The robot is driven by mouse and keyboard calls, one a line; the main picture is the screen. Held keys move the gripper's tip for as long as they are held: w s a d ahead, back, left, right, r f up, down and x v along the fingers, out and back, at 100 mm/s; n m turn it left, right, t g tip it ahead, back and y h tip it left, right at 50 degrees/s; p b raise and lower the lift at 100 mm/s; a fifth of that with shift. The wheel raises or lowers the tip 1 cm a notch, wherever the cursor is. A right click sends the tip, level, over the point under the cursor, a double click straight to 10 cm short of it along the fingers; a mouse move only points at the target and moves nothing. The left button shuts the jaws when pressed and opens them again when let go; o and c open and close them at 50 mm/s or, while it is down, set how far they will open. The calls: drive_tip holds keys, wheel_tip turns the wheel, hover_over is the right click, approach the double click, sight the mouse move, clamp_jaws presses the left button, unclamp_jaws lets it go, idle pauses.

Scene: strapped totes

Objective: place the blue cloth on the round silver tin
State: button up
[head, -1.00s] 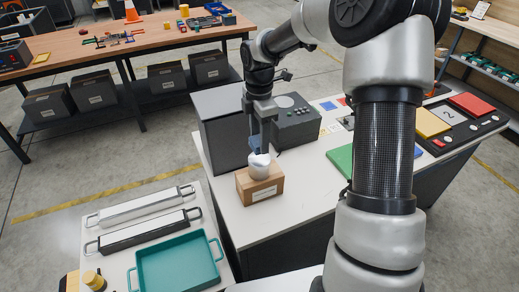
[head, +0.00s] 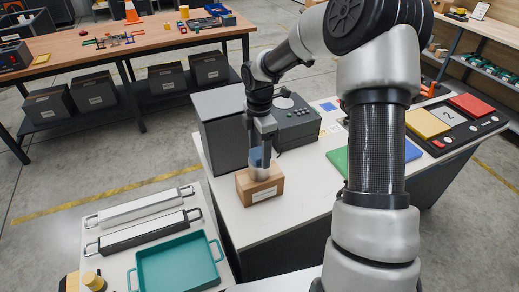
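The round silver tin (head: 261,173) stands on a wooden block (head: 265,192) near the left front of the white table. My gripper (head: 260,160) points down directly over the tin, with its fingertips at the tin's top. A small patch of blue cloth (head: 257,154) shows between the fingers, and they look shut on it. The cloth is at the tin's top. Whether it rests on the tin is too small to tell, and the fingers hide part of both.
A grey box (head: 222,135) and a dark button panel (head: 297,125) stand close behind the block. A teal tray (head: 180,265) lies on the lower left table. A green board (head: 338,158) and my own arm are to the right.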

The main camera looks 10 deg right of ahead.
sight(259, 152)
wheel_tip(259, 152, up, 12)
drive_tip(key=shift+r, duration=0.2)
idle(0.4)
